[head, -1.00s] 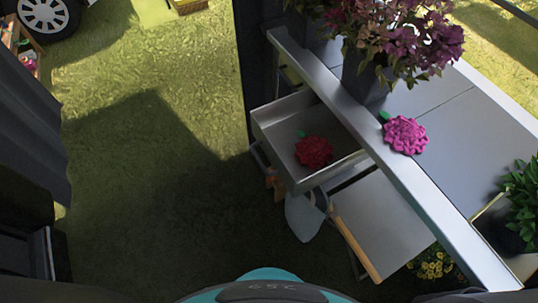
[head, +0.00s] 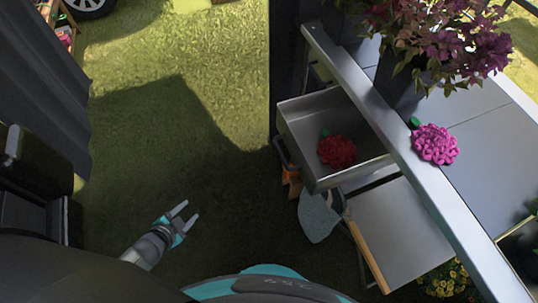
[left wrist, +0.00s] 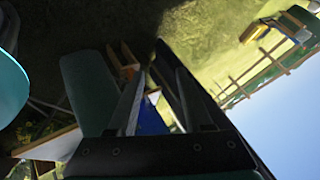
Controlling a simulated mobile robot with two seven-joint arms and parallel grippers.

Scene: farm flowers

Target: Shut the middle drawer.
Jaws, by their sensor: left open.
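A grey metal drawer (head: 300,130) stands pulled out from under the table on the right in the head view. A red flower (head: 337,151) with a green stem end lies in it. I cannot tell from this angle which drawer of the unit it is. My left gripper (head: 184,218) is open and empty over the grass, well to the left of the drawer and apart from it. Its open fingers also show in the left wrist view (left wrist: 158,98), with tools and cloth behind them. My right gripper is not in view.
The metal table (head: 405,150) carries a magenta flower (head: 436,145) and a dark pot of purple flowers (head: 440,50). A grey-blue cloth or tool (head: 318,217) hangs below the drawer. A wood-edged panel (head: 400,235) sits lower right. Grass left of the drawer is clear.

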